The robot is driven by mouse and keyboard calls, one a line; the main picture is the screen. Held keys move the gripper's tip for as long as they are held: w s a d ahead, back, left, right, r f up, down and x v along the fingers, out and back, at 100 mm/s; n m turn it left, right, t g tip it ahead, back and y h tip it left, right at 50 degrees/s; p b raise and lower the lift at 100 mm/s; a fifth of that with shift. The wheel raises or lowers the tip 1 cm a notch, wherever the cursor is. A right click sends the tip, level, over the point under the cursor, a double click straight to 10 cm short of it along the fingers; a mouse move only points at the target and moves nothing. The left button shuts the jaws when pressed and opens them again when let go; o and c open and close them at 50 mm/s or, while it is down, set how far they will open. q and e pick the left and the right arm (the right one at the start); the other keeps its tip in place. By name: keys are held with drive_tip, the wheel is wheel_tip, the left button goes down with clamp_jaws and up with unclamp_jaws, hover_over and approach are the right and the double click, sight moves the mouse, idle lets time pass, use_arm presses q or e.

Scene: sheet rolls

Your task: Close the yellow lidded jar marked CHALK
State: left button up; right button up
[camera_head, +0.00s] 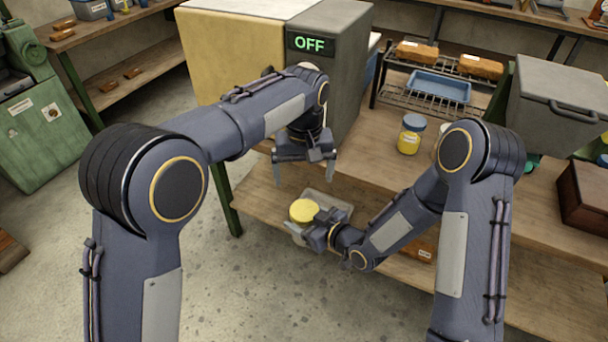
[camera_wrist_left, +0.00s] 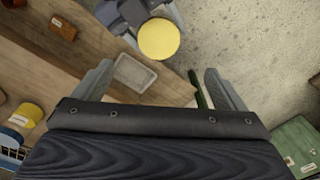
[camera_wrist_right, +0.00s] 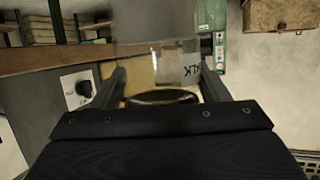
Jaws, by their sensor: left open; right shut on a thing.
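The yellow-lidded jar (camera_head: 303,210) is in the air at the front of the workbench, in my right gripper (camera_head: 303,223). Its round yellow top faces up and also shows in the left wrist view (camera_wrist_left: 159,39). In the right wrist view, the jar (camera_wrist_right: 178,68) is between the fingers, with part of a dark-lettered label showing. I cannot tell whether the lid is tight or loose. My left gripper (camera_head: 304,178) is open and empty, pointing down above the jar, apart from it.
A grey tray (camera_wrist_left: 133,74) lies on the lower shelf near the jar. A large box marked OFF (camera_head: 340,60) stands behind my left gripper. Open floor lies front left.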

idle(0.3)
use_arm(q)
drive_tip(key=s+a+r+t+h, duration=0.1)
drive_tip(key=s+a+r+h, duration=0.15)
drive_tip(key=s+a, duration=0.45)
drive_tip(key=s+a+r+t+h, duration=0.15)
drive_tip(key=a+r, duration=0.25)
drive_tip(key=a, duration=0.7)
drive_tip(key=s+a+f+t, duration=0.1)
drive_tip(key=s+a+f, duration=0.1)
drive_tip(key=s, duration=0.7)
drive_tip(key=s+a+f+n+t, duration=0.1)
drive_tip(key=s+a+f+t, duration=0.1)
drive_tip(key=s, duration=0.8)
drive_tip(key=a+f, duration=0.1)
drive_tip(key=a, duration=0.1)
drive_tip(key=shift+a+f, duration=0.35)
drive_tip(key=shift+a, duration=0.05)
drive_tip(key=shift+w, duration=0.1)
